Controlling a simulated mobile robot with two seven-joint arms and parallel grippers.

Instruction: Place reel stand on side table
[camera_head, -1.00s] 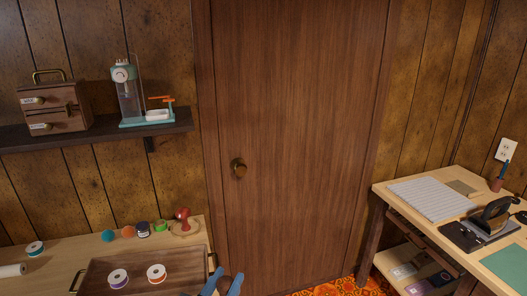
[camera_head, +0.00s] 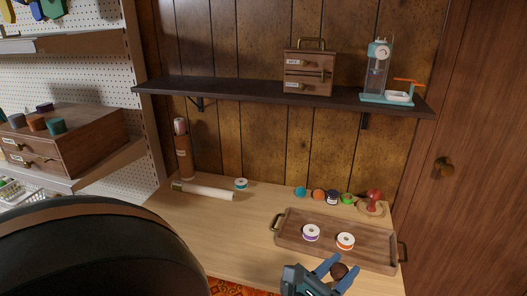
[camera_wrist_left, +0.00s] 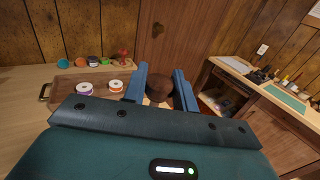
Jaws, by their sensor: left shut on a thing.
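My left gripper (camera_head: 325,277) is shut on a dark brown, round-topped wooden thing (camera_head: 340,271), which looks like the reel stand. Its lower part is hidden. In the left wrist view the brown top (camera_wrist_left: 160,88) sits between the two blue fingers, with a paler part just below it. I cannot tell which table is the side table. My right gripper is not in view.
The tray holds a purple reel (camera_head: 311,232) and an orange reel (camera_head: 345,241). Several small coloured reels and a red-topped stand (camera_head: 374,197) line the table's back. A pale roll (camera_head: 205,191) lies at left; the table's left front is clear. A dark shelf (camera_head: 240,89) hangs above.

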